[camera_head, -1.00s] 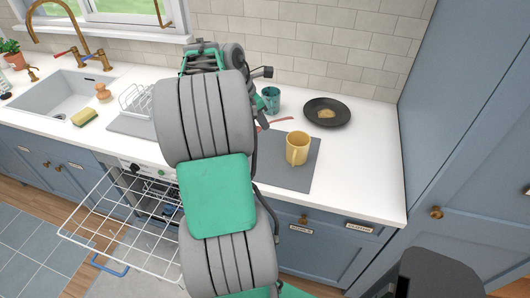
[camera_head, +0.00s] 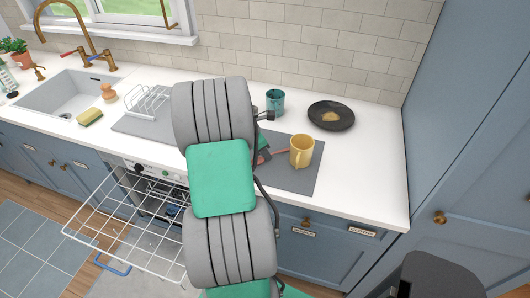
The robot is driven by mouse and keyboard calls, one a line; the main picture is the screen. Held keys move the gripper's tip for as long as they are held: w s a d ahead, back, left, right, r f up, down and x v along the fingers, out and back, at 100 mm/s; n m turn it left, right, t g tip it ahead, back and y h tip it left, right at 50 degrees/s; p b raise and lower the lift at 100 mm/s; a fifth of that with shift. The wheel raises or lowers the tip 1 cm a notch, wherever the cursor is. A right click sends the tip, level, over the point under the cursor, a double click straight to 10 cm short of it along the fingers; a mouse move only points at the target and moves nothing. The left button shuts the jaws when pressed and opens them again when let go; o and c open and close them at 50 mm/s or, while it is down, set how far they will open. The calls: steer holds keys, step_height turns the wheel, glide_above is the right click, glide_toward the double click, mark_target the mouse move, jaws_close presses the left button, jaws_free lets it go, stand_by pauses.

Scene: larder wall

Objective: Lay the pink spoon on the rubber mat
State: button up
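The pink spoon (camera_head: 276,153) shows as a thin pinkish-red strip over the dark grey rubber mat (camera_head: 295,182), left of the yellow mug. Its left end is hidden behind my arm. I cannot tell whether it touches the mat or is a little above it. My gripper (camera_head: 263,147) is mostly hidden behind my own arm; only a small green and dark part shows, close to the spoon's left end. Its fingers are not clear, so I cannot see whether they grip the spoon.
A yellow mug (camera_head: 302,151) stands on the mat, right beside the spoon. A teal cup (camera_head: 275,101) and a black plate (camera_head: 331,115) with food stand behind. A dish rack (camera_head: 148,103) is left of my arm. The dishwasher rack (camera_head: 125,222) is pulled out below.

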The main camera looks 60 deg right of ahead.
steer(key=o, duration=0.4)
steer(key=shift+r, duration=0.1)
steer(key=v, duration=1.2)
steer(key=w+a+r+m+t, duration=0.3)
steer(key=w+a, duration=0.5)
steer(key=a, duration=0.3)
steer(key=a+m+t+y, duration=0.1)
steer(key=a+m, duration=0.1)
steer(key=a, duration=0.8)
steer(key=a+m+t+y, duration=0.1)
steer(key=a+m, duration=0.2)
steer(key=a, duration=0.8)
steer(key=a+m+t+y, duration=0.1)
steer(key=a+m+t, duration=0.1)
steer(key=a, duration=0.8)
steer(key=shift+s+a+f+m+y, duration=0.1)
steer(key=shift+s+a+m+y, duration=0.2)
steer(key=shift+y, duration=0.1)
